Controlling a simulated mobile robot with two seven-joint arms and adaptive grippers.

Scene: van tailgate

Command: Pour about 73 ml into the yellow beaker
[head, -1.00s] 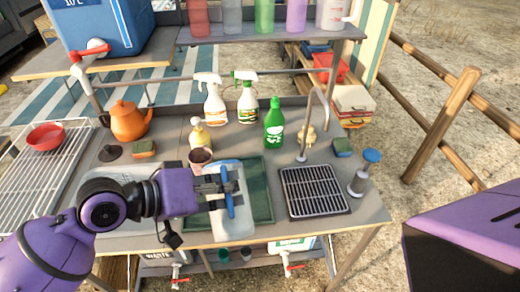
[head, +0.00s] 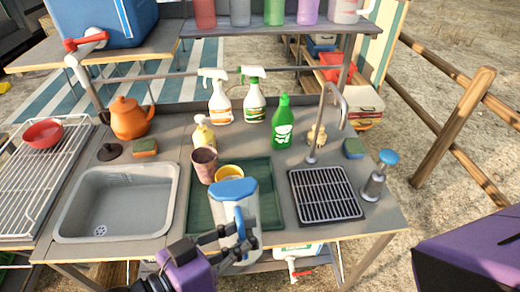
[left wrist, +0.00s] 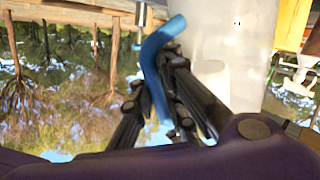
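The yellow beaker (head: 229,172) stands on the green tray (head: 268,192); its lower part is hidden behind a clear pitcher with a blue lid (head: 234,191). My left gripper (head: 226,238) is shut on the pitcher's blue handle, which shows between the fingers in the left wrist view (left wrist: 157,75). The pitcher looks roughly upright, held nearer the front than the beaker. Its pale body fills the upper right of the left wrist view (left wrist: 236,45). I cannot tell its liquid level. My right gripper is out of view; only purple parts of my right arm show.
A brownish-pink cup (head: 204,166) stands just left of the beaker. A yellowish bottle (head: 204,133), spray bottles (head: 218,98) and a green bottle (head: 283,124) stand behind. The sink (head: 118,202) is left; a drain grate (head: 324,194) and faucet (head: 325,120) are right.

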